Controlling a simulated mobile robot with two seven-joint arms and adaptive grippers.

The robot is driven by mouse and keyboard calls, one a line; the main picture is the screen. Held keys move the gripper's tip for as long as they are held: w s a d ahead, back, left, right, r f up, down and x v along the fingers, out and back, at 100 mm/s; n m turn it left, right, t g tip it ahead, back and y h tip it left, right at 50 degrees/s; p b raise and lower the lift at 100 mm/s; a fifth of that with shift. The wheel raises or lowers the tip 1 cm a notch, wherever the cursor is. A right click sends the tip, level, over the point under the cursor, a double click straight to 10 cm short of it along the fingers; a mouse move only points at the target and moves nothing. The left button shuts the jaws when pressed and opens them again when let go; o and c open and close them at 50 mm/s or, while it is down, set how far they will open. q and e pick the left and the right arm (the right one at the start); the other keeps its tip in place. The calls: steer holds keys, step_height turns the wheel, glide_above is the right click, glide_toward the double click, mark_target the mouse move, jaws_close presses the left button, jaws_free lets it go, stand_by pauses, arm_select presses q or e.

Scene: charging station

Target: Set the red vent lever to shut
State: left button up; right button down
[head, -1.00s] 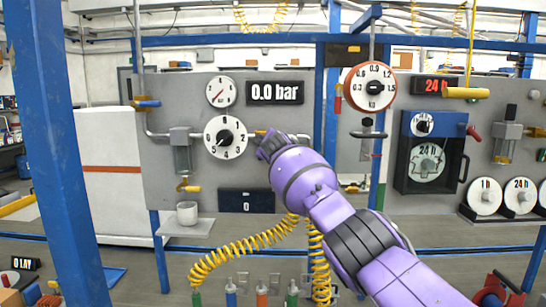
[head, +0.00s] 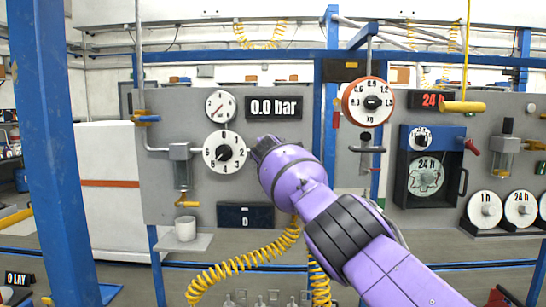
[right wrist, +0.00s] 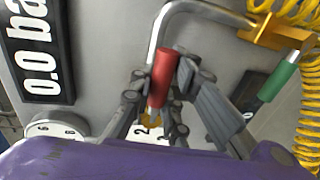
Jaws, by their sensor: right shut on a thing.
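The red vent lever (right wrist: 162,82) is a red handle in the right wrist view, on the panel beside a bent grey pipe (right wrist: 165,25). My right gripper (right wrist: 161,74) is shut on it, with one finger on each side of the handle. In the head view my right gripper (head: 262,149) is at the panel, just right of the lower round dial (head: 224,152) and below the 0.0 bar display (head: 274,106). The lever is hidden there behind the gripper. My left gripper is not in view.
A smaller gauge (head: 221,106) sits above the lower dial. A dark drawer-like box (head: 245,215) is below. A yellow coiled hose (head: 245,265) hangs near my right arm. A blue post (head: 48,150) stands at the left. A green-handled part (right wrist: 278,80) is right of the lever.

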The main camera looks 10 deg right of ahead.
steer(key=shift+f, duration=0.1)
steer(key=c, duration=1.7)
jaws_free()
steer(key=shift+o, duration=0.2)
steer(key=shift+s+a+r, duration=0.15)
steer(key=shift+s+r, duration=0.05)
steer(key=shift+s, duration=0.05)
steer(key=v, duration=1.1)
steer(key=shift+s, duration=0.25)
steer(key=shift+r, duration=0.1)
